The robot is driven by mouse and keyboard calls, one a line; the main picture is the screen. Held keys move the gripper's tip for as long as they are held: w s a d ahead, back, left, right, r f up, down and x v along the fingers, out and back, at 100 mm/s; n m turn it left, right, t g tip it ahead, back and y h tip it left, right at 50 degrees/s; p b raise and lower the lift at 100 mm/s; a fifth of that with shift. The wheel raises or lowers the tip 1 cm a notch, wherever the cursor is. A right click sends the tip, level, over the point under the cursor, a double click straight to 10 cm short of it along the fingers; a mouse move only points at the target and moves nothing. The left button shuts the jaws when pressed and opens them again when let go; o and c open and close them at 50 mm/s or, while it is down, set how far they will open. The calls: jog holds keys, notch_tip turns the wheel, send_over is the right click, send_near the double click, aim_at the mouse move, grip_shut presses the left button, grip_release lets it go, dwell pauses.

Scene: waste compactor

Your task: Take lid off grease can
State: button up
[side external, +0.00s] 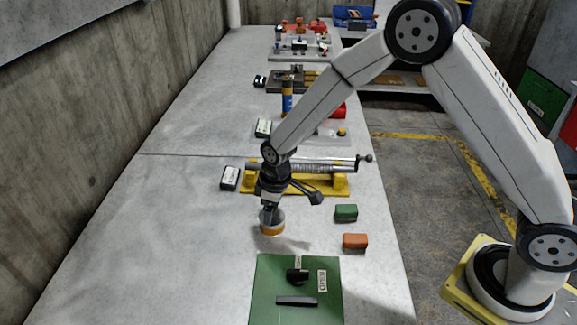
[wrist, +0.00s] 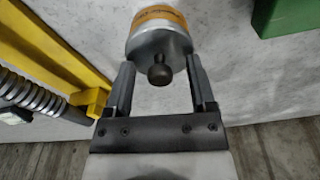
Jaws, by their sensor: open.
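The grease can (side external: 272,230) is a short round can with an orange-yellow label band, on the grey bench below my gripper (side external: 271,208). Its silver lid (wrist: 150,50) with a small dark round knob (wrist: 158,74) faces the wrist camera; the orange band (wrist: 158,18) shows beyond it. My gripper (wrist: 160,62) is open, with one finger on each side of the lid and the knob between them. A narrow gap shows on the left; I cannot tell whether the right finger touches the lid. The fingertips are partly hidden in the side view.
A yellow stand (side external: 325,183) with a grey ribbed tool lies just behind the can. A green block (side external: 346,213) and an orange block (side external: 355,241) are to the right. A green plate (side external: 265,285) with black parts is in front. The bench to the left is clear.

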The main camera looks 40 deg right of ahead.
grip_shut()
jog(key=shift+r, duration=0.7)
jog(key=s+d+r, duration=0.2)
jog(key=s+r, duration=0.9)
jog(key=s, duration=0.2)
jog(key=shift+s+d+r, duration=0.3)
jog(key=shift+s+d, duration=0.05)
jog(key=shift+d, duration=0.05)
